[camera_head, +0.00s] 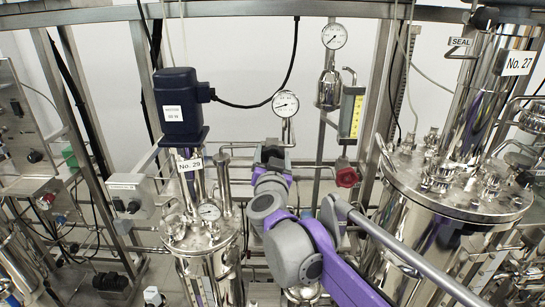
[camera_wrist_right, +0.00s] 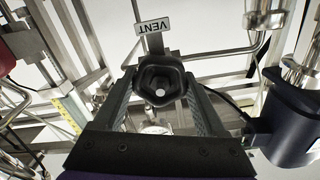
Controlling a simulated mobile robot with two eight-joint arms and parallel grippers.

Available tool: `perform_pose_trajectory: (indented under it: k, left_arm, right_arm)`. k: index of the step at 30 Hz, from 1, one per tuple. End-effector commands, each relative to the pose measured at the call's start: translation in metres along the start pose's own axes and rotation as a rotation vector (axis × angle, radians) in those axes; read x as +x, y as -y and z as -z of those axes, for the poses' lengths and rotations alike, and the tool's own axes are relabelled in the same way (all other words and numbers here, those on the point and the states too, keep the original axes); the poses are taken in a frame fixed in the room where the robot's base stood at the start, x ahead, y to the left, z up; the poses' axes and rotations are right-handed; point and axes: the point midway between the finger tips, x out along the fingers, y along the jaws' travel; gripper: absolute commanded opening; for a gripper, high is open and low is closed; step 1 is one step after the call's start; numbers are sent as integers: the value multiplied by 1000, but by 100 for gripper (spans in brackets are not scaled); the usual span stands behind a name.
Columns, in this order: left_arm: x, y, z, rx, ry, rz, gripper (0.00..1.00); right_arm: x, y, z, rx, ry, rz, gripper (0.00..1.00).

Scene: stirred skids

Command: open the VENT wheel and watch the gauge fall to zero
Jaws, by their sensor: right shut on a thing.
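The VENT tag (camera_wrist_right: 153,26), white with dark letters, shows upside down in the right wrist view. Just below it is a black lobed handwheel (camera_wrist_right: 160,74), the VENT wheel. My right gripper (camera_wrist_right: 161,86) is shut on this wheel, one finger on each side. In the head view my right gripper (camera_head: 272,158) reaches up at the middle, below a round white dial gauge (camera_head: 285,103) on a pipe. Its needle is too small to read. A second dial gauge (camera_head: 334,36) is higher to the right; I cannot tell which one belongs to the vent. My left gripper is not in view.
A dark motor (camera_head: 181,103) tops the No. 29 vessel (camera_head: 205,237) left of my arm. A large steel tank (camera_head: 455,195) stands on the right. Frame posts and pipes crowd the area.

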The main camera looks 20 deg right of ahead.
Motion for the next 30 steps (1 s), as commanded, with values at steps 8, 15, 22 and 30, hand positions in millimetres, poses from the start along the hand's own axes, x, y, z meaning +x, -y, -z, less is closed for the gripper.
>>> perform_pose_trajectory:
  k: [8, 15, 22, 30]
  left_arm:
    - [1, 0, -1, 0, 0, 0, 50]
    - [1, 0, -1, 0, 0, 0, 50]
    - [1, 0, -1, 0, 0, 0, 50]
    - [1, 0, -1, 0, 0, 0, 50]
  right_arm:
    - [0, 0, 1, -56, -1, 0, 18]
    - [0, 0, 1, -60, -1, 0, 18]
    - [0, 0, 1, -59, -1, 0, 86]
    - [0, 0, 0, -58, 0, 0, 100]
